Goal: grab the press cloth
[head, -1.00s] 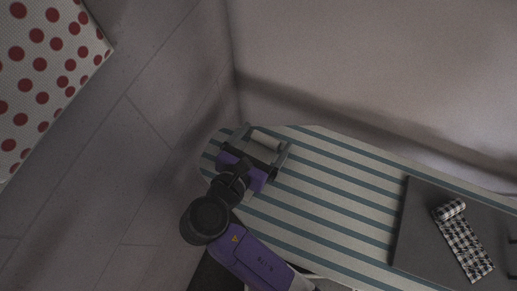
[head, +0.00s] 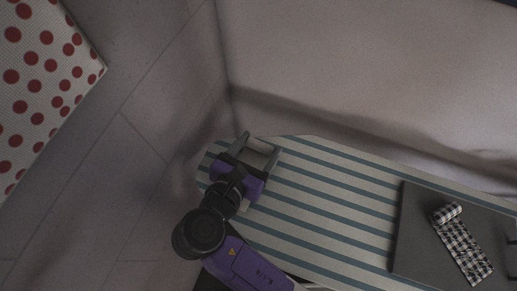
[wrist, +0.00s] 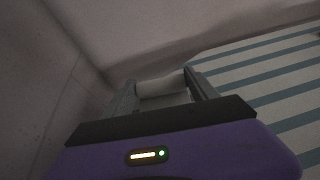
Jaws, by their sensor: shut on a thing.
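The press cloth (head: 257,156) is a pale, plain cloth with a rolled end, at the left end of the striped ironing board (head: 325,200) in the head view. My gripper (head: 259,147) is around it, one finger on each side, and is shut on it. In the wrist view the cloth (wrist: 163,90) shows pale between the two fingers (wrist: 160,84). Its lower part is hidden behind the gripper body. I cannot tell whether it is clear of the board.
A dark grey panel (head: 420,225) lies on the board at the right, with a black-and-white checked cloth (head: 463,247) on it. A white surface with red dots (head: 40,85) is at the upper left. Walls stand behind the board. The board's striped middle is clear.

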